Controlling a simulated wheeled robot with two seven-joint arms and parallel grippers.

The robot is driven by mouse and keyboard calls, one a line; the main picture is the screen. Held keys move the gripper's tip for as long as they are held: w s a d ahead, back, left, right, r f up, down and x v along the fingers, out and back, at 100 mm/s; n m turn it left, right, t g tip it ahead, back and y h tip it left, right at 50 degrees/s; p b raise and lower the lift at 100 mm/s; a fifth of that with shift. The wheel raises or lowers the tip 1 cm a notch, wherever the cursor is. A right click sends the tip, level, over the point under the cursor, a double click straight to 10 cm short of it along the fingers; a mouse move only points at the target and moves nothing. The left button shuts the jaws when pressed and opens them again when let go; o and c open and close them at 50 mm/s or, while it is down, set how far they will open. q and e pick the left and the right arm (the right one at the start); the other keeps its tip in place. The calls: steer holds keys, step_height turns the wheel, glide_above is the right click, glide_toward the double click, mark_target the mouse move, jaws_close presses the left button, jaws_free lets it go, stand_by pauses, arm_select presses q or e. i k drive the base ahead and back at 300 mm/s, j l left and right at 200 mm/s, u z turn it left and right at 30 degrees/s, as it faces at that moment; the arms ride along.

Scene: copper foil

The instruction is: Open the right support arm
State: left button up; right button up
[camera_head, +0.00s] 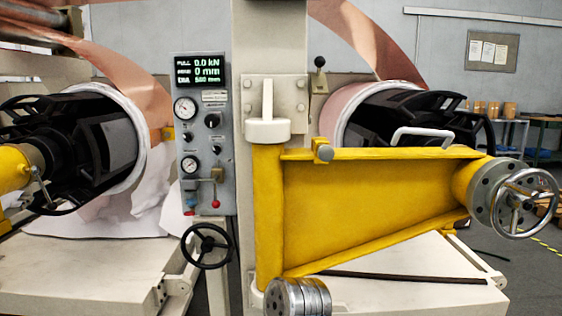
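The yellow right support arm (370,197) is hinged on a vertical yellow post (268,215) at the central column. It reaches to the right across the picture, in front of the right roll's black shaft assembly (405,115). A white bar handle (423,133) stands on its top edge. A grey-knobbed latch piece (323,151) sits near the hinge end. A round grey hub with a chrome handwheel (525,200) is at its far end. I cannot tell whether the hub touches the shaft. Neither of my grippers is in view.
A grey control panel (204,125) with gauges and a red lever stands left of the column (268,40). A black handwheel (207,246) is below it. The left copper roll (140,90) meets another yellow arm (14,170). Floor shows at right, with a workbench (540,122) behind.

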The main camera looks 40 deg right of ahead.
mark_target(311, 215)
steer(key=z, duration=2)
steer(key=i+z, duration=0.2)
steer(key=z, duration=0.15)
steer(key=i+j+z, duration=0.15)
steer(key=z, duration=0.2)
